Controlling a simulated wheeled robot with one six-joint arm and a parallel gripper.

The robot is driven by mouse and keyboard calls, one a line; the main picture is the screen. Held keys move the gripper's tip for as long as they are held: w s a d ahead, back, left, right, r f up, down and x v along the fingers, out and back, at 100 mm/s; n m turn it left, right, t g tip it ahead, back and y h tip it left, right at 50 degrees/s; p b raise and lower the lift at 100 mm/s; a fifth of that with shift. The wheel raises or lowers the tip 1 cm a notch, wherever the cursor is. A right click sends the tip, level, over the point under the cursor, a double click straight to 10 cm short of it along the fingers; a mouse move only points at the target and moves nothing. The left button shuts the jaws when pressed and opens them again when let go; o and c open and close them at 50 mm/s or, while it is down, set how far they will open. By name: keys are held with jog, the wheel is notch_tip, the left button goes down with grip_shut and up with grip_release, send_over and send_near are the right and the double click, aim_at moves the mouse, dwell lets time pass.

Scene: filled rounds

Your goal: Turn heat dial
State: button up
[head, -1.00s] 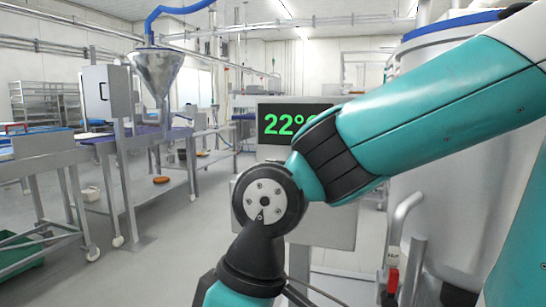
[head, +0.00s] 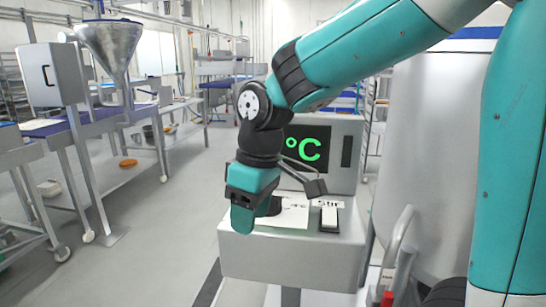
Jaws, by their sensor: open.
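The control box (head: 290,255) stands in front of me, with a sloping panel on top. Its screen (head: 306,147) shows green "°C"; my arm hides the digits. A dark round shape (head: 272,206) shows at the panel's left, partly behind my wrist. It sits where a dial could be, but I cannot tell whether it is the heat dial or part of my gripper. My gripper (head: 258,198) is low over the panel's left part, open, its fingertips mostly hidden by the wrist. I cannot tell whether it touches anything.
A white rocker switch (head: 329,217) labelled "Stir" is on the panel's right. A large steel tank (head: 435,160) stands close at the right, with a red-gripped handle (head: 387,299) low beside it. A hopper (head: 112,45) and tables are at the left. The floor (head: 150,240) between is clear.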

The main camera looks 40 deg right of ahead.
notch_tip(320, 180, up, 13)
jog(key=h+p, duration=0.2)
jog(key=p, duration=0.9)
send_over(275, 209)
jog(key=w, duration=0.2)
jog(key=shift+m+g, duration=0.3)
notch_tip(275, 209, down, 18)
jog(key=p, duration=0.2)
jog(key=shift+s+d+r+p, duration=0.1)
jog(key=shift+d+r+p, duration=0.05)
jog(key=shift+p, duration=0.2)
jog(key=shift+c, duration=0.2)
grip_shut()
